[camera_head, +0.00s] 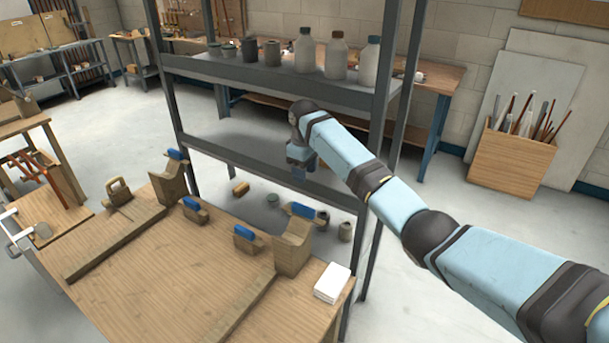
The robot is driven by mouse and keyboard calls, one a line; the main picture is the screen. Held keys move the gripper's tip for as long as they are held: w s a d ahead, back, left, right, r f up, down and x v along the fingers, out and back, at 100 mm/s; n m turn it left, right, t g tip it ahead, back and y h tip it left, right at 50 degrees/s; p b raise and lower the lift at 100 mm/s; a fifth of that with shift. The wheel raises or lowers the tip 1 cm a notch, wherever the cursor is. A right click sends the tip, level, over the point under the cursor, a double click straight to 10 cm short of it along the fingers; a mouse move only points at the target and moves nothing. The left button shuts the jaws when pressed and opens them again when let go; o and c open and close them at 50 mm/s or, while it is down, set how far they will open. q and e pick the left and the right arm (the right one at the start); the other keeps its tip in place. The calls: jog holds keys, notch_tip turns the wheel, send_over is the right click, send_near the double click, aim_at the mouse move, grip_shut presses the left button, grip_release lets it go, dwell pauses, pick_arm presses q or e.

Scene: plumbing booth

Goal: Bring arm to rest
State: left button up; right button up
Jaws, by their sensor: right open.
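My right arm (405,210) reaches in from the right, across the front of the metal shelf rack. My right gripper (300,172) hangs at its end, pointing down, in front of the rack's middle shelf (235,150). It looks small and dark here, its jaws are open, and I see nothing held in it. My left arm and gripper do not show.
A wooden workbench (130,262) stands in front, bearing wooden blocks, blue-topped pieces and a white stack (332,282). Bottles (337,58) and small pots stand on the upper shelf (270,78). A wooden bin (510,162) of rods stands right. The floor between is open.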

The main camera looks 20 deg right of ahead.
jog(key=s+a+f+m+t+y, duration=0.1)
jog(key=s+a+f, duration=0.1)
jog(key=s+f, duration=0.75)
jog(key=s+a+f+m, duration=0.1)
jog(key=s+a+f, duration=0.1)
jog(key=s+f, duration=0.8)
jog(key=s+d+r+m+t, duration=0.1)
jog(key=s+d+r, duration=0.15)
jog(key=s, duration=0.85)
jog(key=s+d+r+m+t, duration=0.1)
jog(key=s+d+r+m, duration=0.15)
jog(key=s, duration=0.75)
jog(key=s+d+r+m+t, duration=0.15)
jog(key=s+r, duration=0.25)
jog(key=s, duration=0.7)
jog(key=w+a+f+n+t+y+p, duration=0.1)
jog(key=w+a+f+t+p, duration=0.1)
jog(key=f, duration=0.3)
jog(key=w+a+f+t+y+p, duration=0.1)
jog(key=w+a+f+t, duration=0.2)
jog(key=a+f+t, duration=0.1)
jog(key=shift+w+f+n+p, duration=0.4)
jog(key=shift+f, duration=0.1)
jog(key=shift+t, duration=0.25)
jog(key=shift+c, duration=0.4)
